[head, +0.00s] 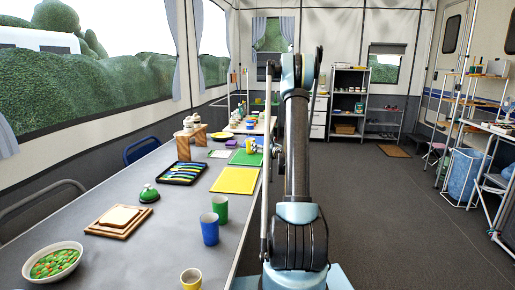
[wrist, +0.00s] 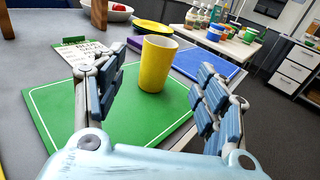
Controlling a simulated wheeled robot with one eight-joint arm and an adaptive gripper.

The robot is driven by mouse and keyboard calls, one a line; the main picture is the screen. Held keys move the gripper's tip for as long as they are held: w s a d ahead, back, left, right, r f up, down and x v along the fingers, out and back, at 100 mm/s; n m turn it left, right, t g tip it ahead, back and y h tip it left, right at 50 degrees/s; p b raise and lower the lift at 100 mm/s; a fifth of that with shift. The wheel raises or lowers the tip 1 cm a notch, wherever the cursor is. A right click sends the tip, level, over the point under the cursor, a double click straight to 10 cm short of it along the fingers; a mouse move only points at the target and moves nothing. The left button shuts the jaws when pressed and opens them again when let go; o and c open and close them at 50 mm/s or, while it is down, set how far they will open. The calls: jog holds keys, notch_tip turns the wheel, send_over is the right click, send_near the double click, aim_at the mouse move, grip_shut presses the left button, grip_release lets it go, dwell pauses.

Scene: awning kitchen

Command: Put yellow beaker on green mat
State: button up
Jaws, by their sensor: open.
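A yellow beaker (wrist: 156,64) stands upright in the wrist view, its base on the far part of the green mat (wrist: 75,112). It also shows small in the head view (head: 249,146), by the green mat (head: 243,159) there. My gripper (wrist: 160,95) is open, with one finger at the left and one at the right of the wrist view. The beaker is between the fingers as seen, a little beyond their tips, and I see no contact. In the head view my arm hides much of the gripper.
A yellow mat (head: 235,180) lies nearer than the green one. A blue mat (wrist: 208,63) and a notepad (wrist: 82,52) flank the beaker.

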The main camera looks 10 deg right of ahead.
jog(key=s+a+r+n+g, duration=0.2)
jog(key=s+a+n+g, duration=0.15)
jog(key=s+n, duration=0.4)
jog(key=s+a+r+n+g, duration=0.2)
jog(key=s+a+n, duration=0.25)
jog(key=s, duration=0.55)
jog(key=s+a+r+n+g, duration=0.25)
jog(key=s+a+n, duration=0.2)
jog(key=s, duration=0.35)
jog(key=s+d+f+n+g+h, duration=0.2)
jog(key=s+n, duration=0.3)
jog(key=s, duration=0.7)
jog(key=s+d+f+n+g+h, duration=0.2)
jog(key=s+f+n, duration=0.3)
jog(key=s, duration=0.7)
jog(key=s+d+f+n+g+h, duration=0.1)
jog(key=s+d+f+n, duration=0.3)
jog(key=s, duration=0.8)
jog(key=shift+d+f+n+g+h, duration=0.15)
jog(key=shift+n+g+h, duration=0.35)
jog(key=shift+h, duration=0.4)
jog(key=shift+w+f, duration=0.2)
jog(key=shift+w, duration=0.2)
